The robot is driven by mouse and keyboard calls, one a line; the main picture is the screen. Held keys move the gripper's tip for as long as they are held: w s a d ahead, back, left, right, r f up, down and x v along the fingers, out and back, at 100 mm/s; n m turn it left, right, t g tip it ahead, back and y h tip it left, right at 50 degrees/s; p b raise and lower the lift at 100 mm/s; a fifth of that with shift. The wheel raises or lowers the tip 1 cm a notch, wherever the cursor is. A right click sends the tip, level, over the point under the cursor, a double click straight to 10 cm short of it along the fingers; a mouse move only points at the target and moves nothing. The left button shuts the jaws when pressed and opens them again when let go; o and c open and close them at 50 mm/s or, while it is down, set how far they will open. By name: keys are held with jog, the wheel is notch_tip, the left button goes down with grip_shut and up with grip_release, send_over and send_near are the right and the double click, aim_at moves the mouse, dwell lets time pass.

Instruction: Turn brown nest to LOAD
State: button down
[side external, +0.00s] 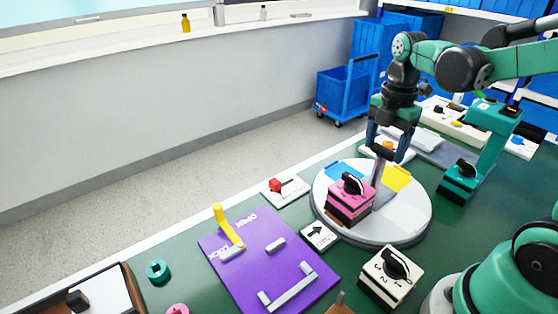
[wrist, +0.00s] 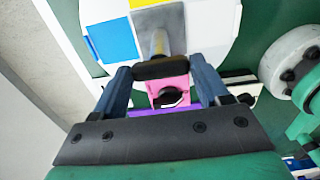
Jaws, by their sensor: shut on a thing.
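A round turntable (side external: 400,222) lies on the green bench, with blue (side external: 346,170), yellow (side external: 397,178), white and grey areas on top. It also shows in the wrist view (wrist: 215,30). I see no clearly brown nest; part of the disc is hidden behind the pink block and the post. A grey post (side external: 377,171) rises from the disc to a dark crossbar handle (wrist: 163,70). My gripper (side external: 387,151) is shut on this handle from above, one finger at each end. A white plate with a black arrow (side external: 317,235) lies at the disc's near-left edge; its lettering is unclear.
A pink block with a black knob (side external: 350,197) stands at the disc's near-left side. A cream block with a black knob (side external: 391,273) is nearer. A purple board (side external: 262,240) with a yellow lever is left. A red-knob plate (side external: 284,188) and a green stand (side external: 478,150) flank the disc.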

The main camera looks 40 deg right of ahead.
grip_release()
jog(key=shift+r, duration=2.85)
jog(key=a+f+m+t, duration=0.1)
jog(key=a+m+t, duration=0.1)
jog(key=m, duration=0.3)
jog(key=a+f+m+t, duration=0.1)
jog(key=a+m+t, duration=0.1)
jog(key=a+m, duration=0.2)
jog(key=a+f+m+t, duration=0.1)
jog(key=a+m+t, duration=0.1)
jog(key=m, duration=0.4)
jog(key=shift+s+a+f+m, duration=0.1)
jog(key=shift+a+f+m, duration=0.15)
jog(key=shift+a+m, duration=0.25)
jog(key=shift+a+f+m+t, duration=0.2)
jog(key=shift+a+m+t, duration=0.35)
jog(key=shift+m, duration=0.45)
